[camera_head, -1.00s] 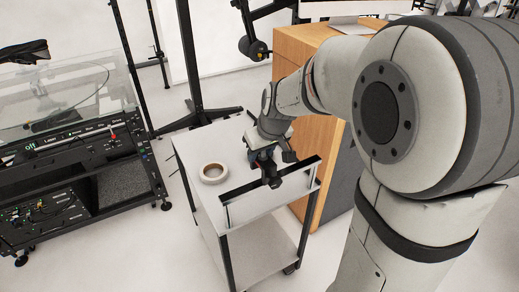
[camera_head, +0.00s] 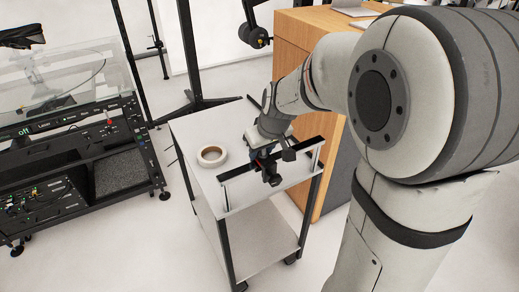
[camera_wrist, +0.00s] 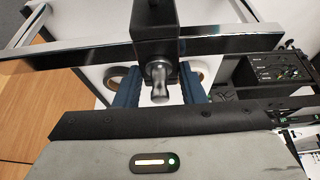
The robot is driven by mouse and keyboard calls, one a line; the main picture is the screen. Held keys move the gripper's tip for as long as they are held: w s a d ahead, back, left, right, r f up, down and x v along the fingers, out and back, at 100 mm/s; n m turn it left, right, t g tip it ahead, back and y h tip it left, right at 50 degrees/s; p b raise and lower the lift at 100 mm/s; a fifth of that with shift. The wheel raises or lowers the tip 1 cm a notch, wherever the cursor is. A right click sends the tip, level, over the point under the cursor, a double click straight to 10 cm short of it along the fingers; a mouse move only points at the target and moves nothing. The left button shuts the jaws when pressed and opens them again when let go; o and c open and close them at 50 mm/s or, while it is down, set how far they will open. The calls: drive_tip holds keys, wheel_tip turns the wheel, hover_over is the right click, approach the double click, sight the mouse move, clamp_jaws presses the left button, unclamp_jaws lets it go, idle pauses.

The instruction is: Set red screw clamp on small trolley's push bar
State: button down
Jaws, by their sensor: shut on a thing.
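The small trolley's push bar (camera_head: 238,171) is a dark flat bar along the near edge of the white trolley top (camera_head: 195,137). It crosses the upper wrist view (camera_wrist: 70,51). My gripper (camera_head: 267,163) is at the bar's middle; its blue fingers flank the clamp in the wrist view (camera_wrist: 157,92). The screw clamp (camera_wrist: 155,45) is a black block with a metal screw facing me, and it also shows as a dark shape in the head view (camera_head: 273,179). It looks black from here, with hardly any red. It overlaps the bar; whether its jaws surround the bar is hidden.
A tape roll (camera_head: 212,164) lies on the trolley top, left of my gripper. A wooden cabinet (camera_head: 305,50) stands behind and right. A black equipment rack with a glass top (camera_head: 70,130) stands left. Open floor lies between rack and trolley.

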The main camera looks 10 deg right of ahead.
drive_tip(key=c, duration=0.8)
unclamp_jaws()
drive_tip(key=shift+c, duration=0.2)
drive_tip(key=shift+f, duration=0.1)
drive_tip(key=v, duration=0.7)
drive_tip(key=shift+w, duration=0.1)
drive_tip(key=shift+s+d+r, duration=0.1)
drive_tip(key=shift+s+r, duration=0.15)
drive_tip(key=shift+r, duration=0.2)
drive_tip(key=shift+s+r+p, duration=0.1)
drive_tip(key=shift+s+p, duration=0.1)
drive_tip(key=shift+p, duration=0.1)
drive_tip(key=s+d+m+g+h+p, duration=0.1)
drive_tip(key=s+d+m+p, duration=0.1)
drive_tip(key=s, duration=1.5)
drive_tip(key=shift+d+f+m+g+p, duration=0.2)
drive_tip(key=shift+f+m+g+p, duration=0.3)
drive_tip(key=shift+m, duration=0.4)
